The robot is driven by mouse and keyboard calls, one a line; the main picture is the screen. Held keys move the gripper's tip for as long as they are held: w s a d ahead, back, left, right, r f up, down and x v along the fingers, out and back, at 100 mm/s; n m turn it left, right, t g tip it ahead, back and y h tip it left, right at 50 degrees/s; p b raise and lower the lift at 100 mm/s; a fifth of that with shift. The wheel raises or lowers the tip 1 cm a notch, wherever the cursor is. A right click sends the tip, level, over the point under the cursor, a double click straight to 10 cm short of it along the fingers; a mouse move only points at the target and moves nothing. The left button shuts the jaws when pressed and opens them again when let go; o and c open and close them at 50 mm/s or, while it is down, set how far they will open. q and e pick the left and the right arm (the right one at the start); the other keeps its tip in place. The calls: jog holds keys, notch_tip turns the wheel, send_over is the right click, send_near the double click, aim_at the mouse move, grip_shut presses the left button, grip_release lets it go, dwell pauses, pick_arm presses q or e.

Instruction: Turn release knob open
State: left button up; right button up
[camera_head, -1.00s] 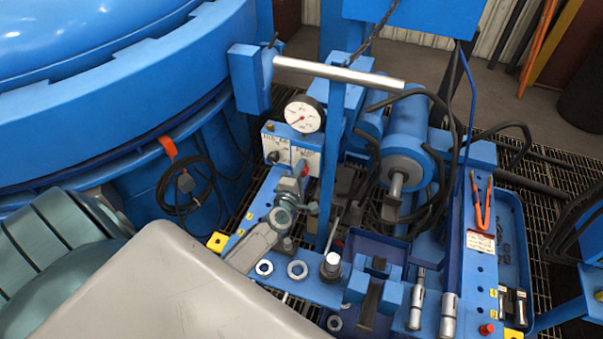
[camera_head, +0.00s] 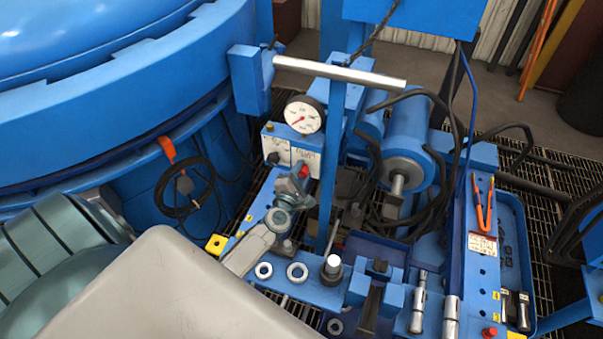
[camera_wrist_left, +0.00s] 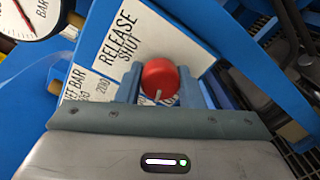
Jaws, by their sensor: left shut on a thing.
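The red release knob (camera_wrist_left: 160,78) sits between the two fingers of my left gripper (camera_wrist_left: 159,88) in the left wrist view. The fingers are shut on it from both sides. A pale mark on the knob points down in that view. Behind it is a white label plate (camera_wrist_left: 120,45) reading "RELEASE SHUT". In the head view the red knob (camera_head: 304,171) shows small at the tip of my left gripper (camera_head: 299,178), in front of the white panel below the gauge. The gripper hides part of the panel. My right gripper is not in view.
A round pressure gauge (camera_head: 304,114) stands just above the panel. A blue upright post (camera_head: 331,160) is close to the right of the gripper, and a metal lever (camera_head: 333,250) stands below. Black hoses (camera_head: 440,180) hang farther right. A large blue furnace vessel (camera_head: 110,90) fills the left.

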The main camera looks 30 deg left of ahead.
pick_arm(q)
jog(key=shift+f, duration=0.15)
jog(key=o, duration=1)
jog(key=shift+c, duration=0.2)
jog(key=shift+s, duration=0.15)
jog(key=b+v, duration=0.1)
jog(key=v, duration=0.9)
jog(key=shift+s, duration=0.35)
